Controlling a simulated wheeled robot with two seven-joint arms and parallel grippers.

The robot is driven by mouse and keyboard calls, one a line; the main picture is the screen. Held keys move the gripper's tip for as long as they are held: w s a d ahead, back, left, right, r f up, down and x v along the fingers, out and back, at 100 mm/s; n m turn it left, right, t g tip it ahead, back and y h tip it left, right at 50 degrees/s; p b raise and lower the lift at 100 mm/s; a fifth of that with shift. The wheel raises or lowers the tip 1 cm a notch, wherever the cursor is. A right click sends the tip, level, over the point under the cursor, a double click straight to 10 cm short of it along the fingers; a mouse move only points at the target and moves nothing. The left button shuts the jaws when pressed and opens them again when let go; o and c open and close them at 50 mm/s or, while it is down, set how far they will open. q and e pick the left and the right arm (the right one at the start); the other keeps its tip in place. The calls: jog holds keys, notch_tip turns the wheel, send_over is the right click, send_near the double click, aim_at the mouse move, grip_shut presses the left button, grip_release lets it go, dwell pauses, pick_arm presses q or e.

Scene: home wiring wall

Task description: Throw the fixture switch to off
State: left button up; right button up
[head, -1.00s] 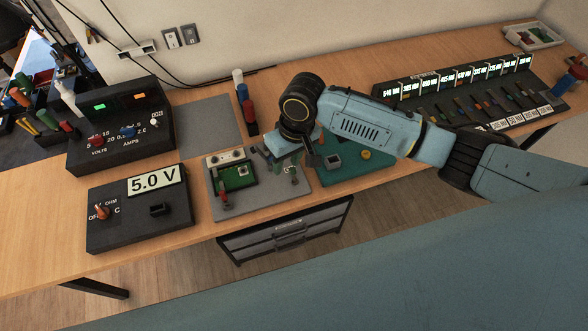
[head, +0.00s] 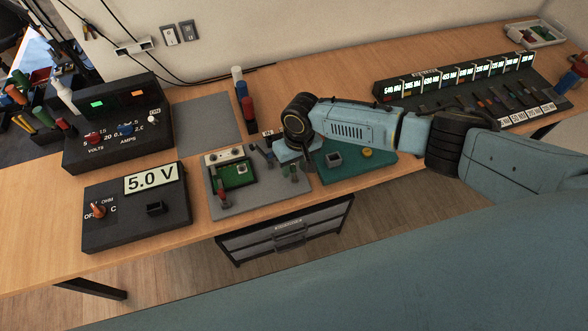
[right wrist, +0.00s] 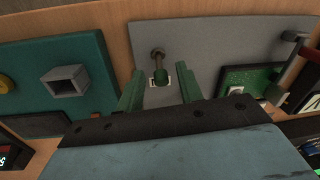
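The fixture is a grey plate (head: 262,205) on the bench with a green circuit board (head: 237,174) and a red-handled clamp (head: 222,197). Its switch, a small toggle lever (right wrist: 158,62) on a white square base, shows in the right wrist view, leaning toward the top of that picture. My right gripper (right wrist: 160,85) points down over the plate. Its two green fingers are apart, one on each side of the lever, with gaps showing. In the head view the right gripper (head: 284,165) partly hides the switch. My left gripper is not in view.
A black meter box (head: 140,222) reading 5.0 V stands left of the plate, a power supply (head: 118,145) behind it. A teal mat (head: 350,165) with a small square socket lies right. Upright red, blue and white handles (head: 243,95) stand behind. A display rack (head: 460,95) is further right.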

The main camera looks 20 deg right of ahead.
jog(key=shift+f, duration=0.75)
